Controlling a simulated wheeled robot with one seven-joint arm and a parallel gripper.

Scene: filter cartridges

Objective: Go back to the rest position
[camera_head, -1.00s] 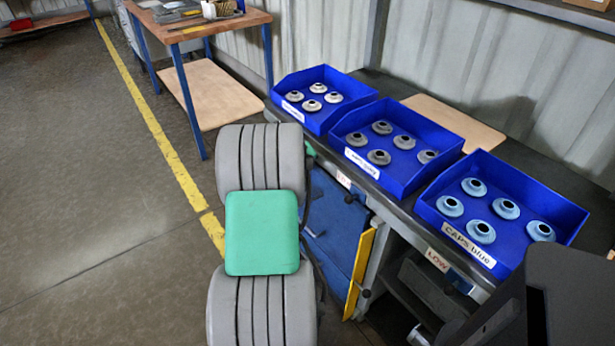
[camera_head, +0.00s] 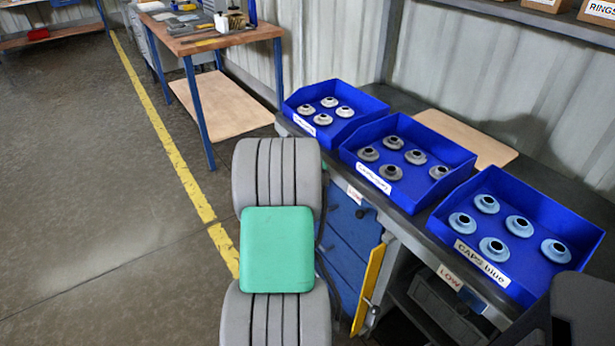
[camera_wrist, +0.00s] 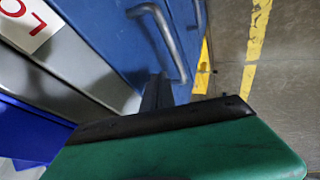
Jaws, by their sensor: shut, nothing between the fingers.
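My arm, grey with a green cover, stands in the lower middle of the head view, in front of the bench; my gripper is hidden there. In the wrist view, the dark fingers of my gripper (camera_wrist: 157,92) show beyond a black edge and green housing. They are together, with nothing seen between them. Behind them are a blue cabinet front (camera_wrist: 115,30) and its grey bar handle (camera_wrist: 172,45); I cannot tell whether the fingers touch it.
Three blue bins hold caps on the bench: a left bin (camera_head: 349,128), a middle bin (camera_head: 383,200) and a right bin (camera_head: 475,262) labelled "CAPS blue". A yellow panel edge (camera_head: 367,290) stands below. A wooden-topped table (camera_head: 212,40) is behind. Floor left of the yellow line is clear.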

